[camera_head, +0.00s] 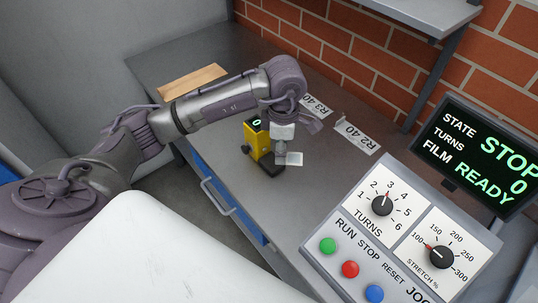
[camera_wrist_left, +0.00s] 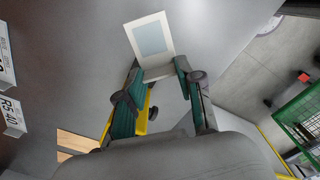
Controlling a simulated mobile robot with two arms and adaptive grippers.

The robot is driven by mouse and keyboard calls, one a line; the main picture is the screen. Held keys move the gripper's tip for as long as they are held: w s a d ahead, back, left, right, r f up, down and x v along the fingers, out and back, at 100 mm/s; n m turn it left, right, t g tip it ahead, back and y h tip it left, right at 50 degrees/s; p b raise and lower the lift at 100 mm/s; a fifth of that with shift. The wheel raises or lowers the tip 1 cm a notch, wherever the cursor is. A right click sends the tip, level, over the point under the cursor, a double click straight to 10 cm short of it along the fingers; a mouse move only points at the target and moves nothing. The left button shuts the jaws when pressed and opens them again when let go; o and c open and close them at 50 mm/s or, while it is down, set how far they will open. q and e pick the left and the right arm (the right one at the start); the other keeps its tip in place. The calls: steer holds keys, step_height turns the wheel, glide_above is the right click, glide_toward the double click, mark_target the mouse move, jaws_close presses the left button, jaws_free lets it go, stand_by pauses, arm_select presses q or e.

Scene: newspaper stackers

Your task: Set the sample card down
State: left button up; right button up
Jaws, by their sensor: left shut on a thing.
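The sample card (camera_wrist_left: 152,38) is a small white card with a grey-blue panel, in the left wrist view beyond my fingertips. My left gripper (camera_wrist_left: 160,72) is shut on its near end. In the head view the card (camera_head: 294,158) shows as a small pale piece under my left gripper (camera_head: 282,146), over the grey bench beside a yellow device (camera_head: 262,148) with a green "0" display. I cannot tell whether the card touches the bench. My right gripper is not in view.
The grey bench (camera_head: 225,135) has a wooden board (camera_head: 192,82) at its far left and labels "R3 40" (camera_head: 316,106) and "R2 40" (camera_head: 357,137) near the brick wall. A control panel (camera_head: 400,235) and a screen (camera_head: 480,155) reading STOP stand at the right.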

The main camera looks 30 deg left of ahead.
mark_target(269, 167)
arm_select(q)
steer(key=a, duration=0.1)
steer(key=a+f, duration=0.2)
steer(key=shift+s+a, duration=0.15)
steer(key=shift+s, duration=0.1)
step_height(269, 167, down, 4)
steer(key=shift+p, duration=0.8)
steer(key=shift+f, duration=0.1)
steer(key=shift+o, duration=1.4)
steer(key=shift+f, duration=0.1)
steer(key=o, duration=0.5)
steer(key=shift+c, duration=0.2)
